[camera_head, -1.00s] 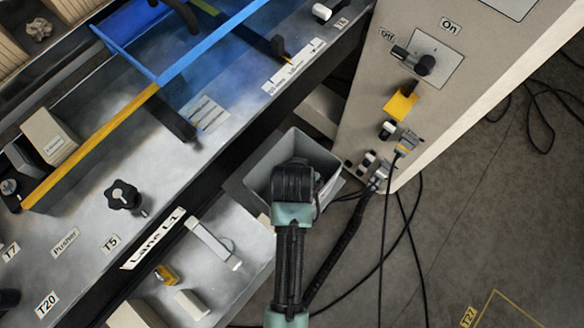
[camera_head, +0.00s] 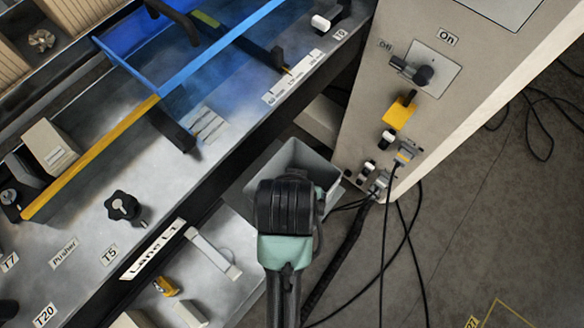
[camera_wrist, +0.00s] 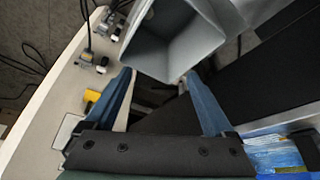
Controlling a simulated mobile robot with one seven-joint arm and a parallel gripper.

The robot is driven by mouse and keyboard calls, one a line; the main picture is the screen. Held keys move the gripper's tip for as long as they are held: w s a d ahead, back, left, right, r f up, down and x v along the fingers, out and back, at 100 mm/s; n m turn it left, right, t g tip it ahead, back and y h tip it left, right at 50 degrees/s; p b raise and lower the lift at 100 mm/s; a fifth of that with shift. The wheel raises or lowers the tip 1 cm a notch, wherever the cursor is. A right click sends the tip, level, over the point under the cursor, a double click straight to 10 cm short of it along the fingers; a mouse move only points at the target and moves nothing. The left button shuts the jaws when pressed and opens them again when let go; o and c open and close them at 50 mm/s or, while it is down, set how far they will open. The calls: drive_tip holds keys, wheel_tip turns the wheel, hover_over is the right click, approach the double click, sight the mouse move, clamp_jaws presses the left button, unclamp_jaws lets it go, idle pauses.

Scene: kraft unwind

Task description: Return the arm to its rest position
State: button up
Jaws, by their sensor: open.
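My arm, with a black wrist and pale green links, reaches up from the bottom middle of the head view. Its wrist hides the gripper's fingers there. In the wrist view my gripper (camera_wrist: 158,88) shows two blue fingers spread wide apart with nothing between them. A grey open bin (camera_head: 318,163) lies just beyond the wrist in the head view. It also shows in the wrist view (camera_wrist: 175,38), past the fingertips. The part of the bin that I can see inside looks empty.
A control cabinet (camera_head: 375,130) with an On/Off switch (camera_head: 424,74) and cables stands at the right. A metal machine table (camera_head: 85,215) with a blue frame (camera_head: 215,50), yellow bar (camera_head: 90,160) and black knob (camera_head: 122,206) fills the left.

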drive_tip(key=w+r+t, duration=0.4)
drive_tip(key=w+r, duration=0.1)
drive_tip(key=r, duration=0.4)
drive_tip(key=w+r+t, duration=0.3)
drive_tip(key=w+r, duration=0.2)
drive_tip(key=r, duration=0.5)
drive_tip(key=w+r+t, duration=0.4)
drive_tip(key=w+r, duration=0.1)
drive_tip(key=r, duration=0.4)
drive_tip(key=s+r+t, duration=0.3)
drive_tip(key=r+t, duration=0.1)
drive_tip(key=r, duration=0.6)
drive_tip(key=s+r+t, duration=0.3)
drive_tip(key=r+t, duration=0.1)
drive_tip(key=r, duration=0.7)
drive_tip(key=s+r+n+t, duration=0.1)
drive_tip(key=s+r+t, duration=0.3)
drive_tip(key=r, duration=0.7)
drive_tip(key=shift+d+r, duration=0.15)
drive_tip(key=shift+d, duration=0.2)
